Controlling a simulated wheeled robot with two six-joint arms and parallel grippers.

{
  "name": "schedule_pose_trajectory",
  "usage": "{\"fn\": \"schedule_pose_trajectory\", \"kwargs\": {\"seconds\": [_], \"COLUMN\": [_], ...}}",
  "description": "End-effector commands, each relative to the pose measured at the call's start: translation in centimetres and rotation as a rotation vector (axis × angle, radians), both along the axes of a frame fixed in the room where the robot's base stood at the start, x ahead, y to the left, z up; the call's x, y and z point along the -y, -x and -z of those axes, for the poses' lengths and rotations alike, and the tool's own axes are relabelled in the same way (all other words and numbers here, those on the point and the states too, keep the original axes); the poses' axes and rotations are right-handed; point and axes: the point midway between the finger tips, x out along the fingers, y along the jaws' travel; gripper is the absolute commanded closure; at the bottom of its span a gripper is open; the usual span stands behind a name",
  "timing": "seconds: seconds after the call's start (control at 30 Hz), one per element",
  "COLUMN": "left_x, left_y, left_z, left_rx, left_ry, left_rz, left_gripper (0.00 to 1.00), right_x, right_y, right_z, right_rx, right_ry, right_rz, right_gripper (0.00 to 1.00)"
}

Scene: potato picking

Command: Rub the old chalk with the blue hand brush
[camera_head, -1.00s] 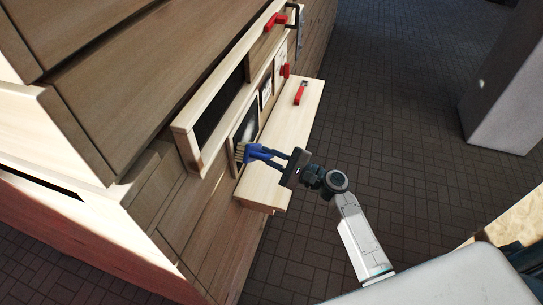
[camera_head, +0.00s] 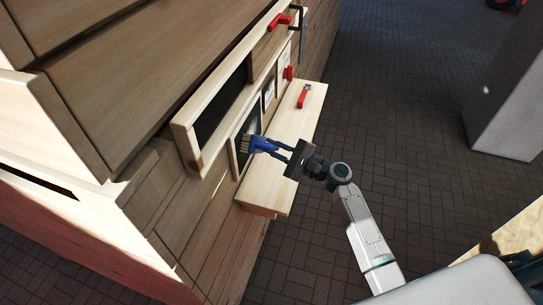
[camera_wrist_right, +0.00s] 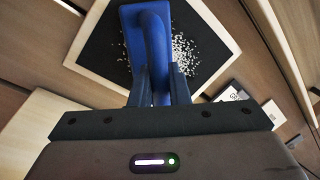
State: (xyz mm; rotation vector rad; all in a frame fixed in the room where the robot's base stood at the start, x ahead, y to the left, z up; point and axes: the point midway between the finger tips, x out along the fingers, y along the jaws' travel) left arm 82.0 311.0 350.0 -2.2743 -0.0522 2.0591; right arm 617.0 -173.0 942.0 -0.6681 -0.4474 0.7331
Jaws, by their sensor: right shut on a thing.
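My right gripper (camera_head: 283,154) is shut on the blue hand brush (camera_head: 264,144) by its handle. Its pale bristles (camera_head: 245,143) face the small framed blackboard (camera_head: 254,122) on the wooden wall. In the right wrist view, the blue brush (camera_wrist_right: 152,40) lies over the dark blackboard (camera_wrist_right: 100,43), with the gripper fingers (camera_wrist_right: 158,85) around its handle. White chalk marks (camera_wrist_right: 184,55) show on the board to the right of the brush. The brush hides part of the board, and I cannot tell whether the bristles touch it. My left gripper is out of view.
A pale wooden shelf (camera_head: 275,180) juts out below the board, with a red-handled tool (camera_head: 304,96) on it. A larger framed dark panel (camera_head: 220,103) sits up and left of the board. Red handles (camera_head: 280,22) are farther along the wall. Paved floor is open at right.

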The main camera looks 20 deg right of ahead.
Motion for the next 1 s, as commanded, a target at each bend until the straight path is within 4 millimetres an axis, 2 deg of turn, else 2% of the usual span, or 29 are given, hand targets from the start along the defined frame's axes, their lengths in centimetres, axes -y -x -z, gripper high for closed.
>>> {"fn": "schedule_pose_trajectory", "kwargs": {"seconds": [0.17, 0.6, 0.77, 1.0], "left_x": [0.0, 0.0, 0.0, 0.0], "left_y": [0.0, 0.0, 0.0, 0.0], "left_z": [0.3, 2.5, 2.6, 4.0], "left_rx": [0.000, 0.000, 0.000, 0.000], "left_ry": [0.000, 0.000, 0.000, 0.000], "left_rz": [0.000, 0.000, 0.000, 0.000], "left_gripper": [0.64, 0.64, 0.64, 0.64], "right_x": [0.3, 2.0, 2.2, 3.2], "right_y": [-0.4, -3.5, -3.8, -5.2], "right_z": [0.1, 0.1, 0.0, 0.2], "right_rx": [0.000, 0.001, 0.000, 0.002], "right_ry": [0.000, 0.001, 0.000, 0.001], "right_rz": [0.000, 0.000, 0.000, 0.001], "right_gripper": [1.00, 1.00, 1.00, 1.00]}}
